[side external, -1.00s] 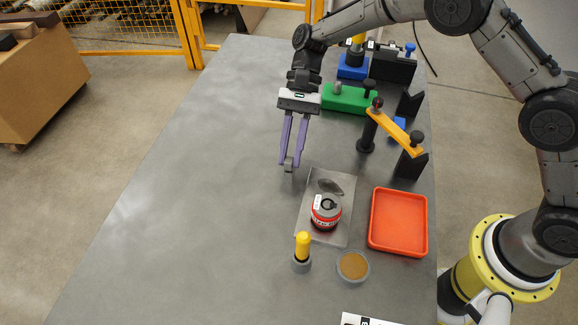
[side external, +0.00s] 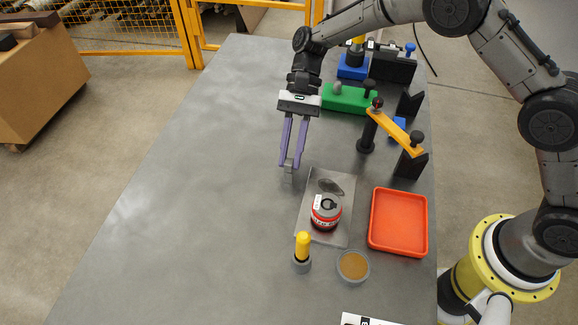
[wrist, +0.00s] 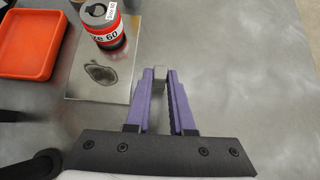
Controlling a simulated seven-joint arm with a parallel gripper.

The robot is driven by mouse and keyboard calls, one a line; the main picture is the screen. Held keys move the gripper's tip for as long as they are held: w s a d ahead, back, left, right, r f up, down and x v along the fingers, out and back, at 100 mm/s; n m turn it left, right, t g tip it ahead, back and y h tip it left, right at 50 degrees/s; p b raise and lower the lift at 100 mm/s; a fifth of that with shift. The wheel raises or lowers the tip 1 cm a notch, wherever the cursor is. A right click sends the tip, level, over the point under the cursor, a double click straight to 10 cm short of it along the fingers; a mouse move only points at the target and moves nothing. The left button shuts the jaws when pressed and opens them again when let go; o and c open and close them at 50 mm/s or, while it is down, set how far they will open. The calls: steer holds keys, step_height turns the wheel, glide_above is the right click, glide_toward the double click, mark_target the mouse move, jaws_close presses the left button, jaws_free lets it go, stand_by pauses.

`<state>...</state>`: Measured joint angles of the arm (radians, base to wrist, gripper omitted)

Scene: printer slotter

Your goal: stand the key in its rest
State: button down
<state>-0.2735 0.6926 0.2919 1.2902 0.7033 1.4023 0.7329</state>
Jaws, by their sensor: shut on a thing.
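My gripper (side external: 290,164) is over the open grey table, left of the metal plate. Its two purple fingers are shut on a small grey piece, which I take to be the key (wrist: 160,72). The piece sits between the fingertips in the wrist view, and its lower end shows just below them in the side view (side external: 289,176). Most of it is hidden by the fingers, so its full shape is unclear. I cannot tell for sure which object is the key's rest.
A metal plate (side external: 313,229) carries a red-and-black labelled can (side external: 326,212). Near it are an orange tray (side external: 399,222), a yellow-handled item in a grey base (side external: 302,248) and a round brown-filled dish (side external: 353,266). A yellow bar (side external: 394,131) spans black posts. The table's left is clear.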

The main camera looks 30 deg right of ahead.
steer(key=c, duration=0.7)
jaws_free()
